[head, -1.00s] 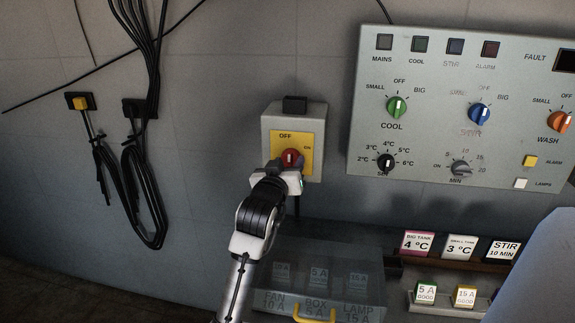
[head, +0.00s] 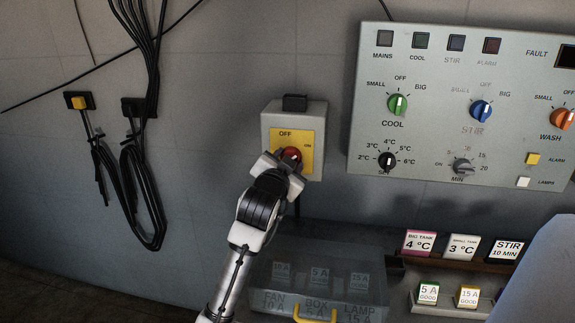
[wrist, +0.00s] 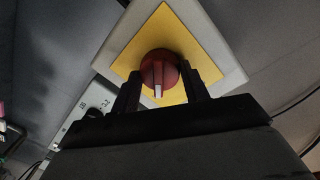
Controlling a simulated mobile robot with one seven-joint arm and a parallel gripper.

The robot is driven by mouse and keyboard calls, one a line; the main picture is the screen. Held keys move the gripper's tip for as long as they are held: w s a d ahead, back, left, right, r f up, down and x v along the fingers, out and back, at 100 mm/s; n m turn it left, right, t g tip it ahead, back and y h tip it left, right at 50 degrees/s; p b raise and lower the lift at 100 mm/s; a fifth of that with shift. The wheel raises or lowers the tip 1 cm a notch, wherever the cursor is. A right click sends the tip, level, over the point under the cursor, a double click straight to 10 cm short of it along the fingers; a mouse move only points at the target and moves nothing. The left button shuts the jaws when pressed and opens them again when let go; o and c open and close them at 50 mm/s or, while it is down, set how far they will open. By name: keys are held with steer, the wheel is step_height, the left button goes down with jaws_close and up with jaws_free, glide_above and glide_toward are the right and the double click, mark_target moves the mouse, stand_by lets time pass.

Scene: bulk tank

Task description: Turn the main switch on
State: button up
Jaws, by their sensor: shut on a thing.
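The main switch is a red round knob (head: 291,152) on a yellow plate (head: 283,140) marked OFF and ON, on a grey wall box (head: 318,112). My gripper (head: 285,162) is at the knob and covers much of it in the head view. In the wrist view, the two dark fingers (wrist: 161,88) stand on either side of the red knob (wrist: 155,63), shut on it. The knob's white mark lies between the fingers. The plate looks tilted in that view. The MAINS lamp (head: 385,38) on the control panel looks grey and unlit.
The control panel (head: 440,140) with several coloured knobs is on the wall to the right. A clear box (head: 262,275) with a yellow handle is below the switch. Black cables (head: 150,190) hang at the left. Label cards and fuses stand at lower right.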

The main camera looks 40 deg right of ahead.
steer(key=m+b, duration=0.1)
steer(key=m, duration=0.3)
steer(key=m+b, duration=0.1)
steer(key=m, duration=0.3)
steer(key=shift+s+d+t+y, duration=0.1)
steer(key=shift+t+y, duration=0.2)
steer(key=shift+y, duration=0.1)
steer(key=shift+m, duration=0.3)
steer(key=o, duration=1)
steer(key=b+v, duration=0.2)
steer(key=v, duration=1.2)
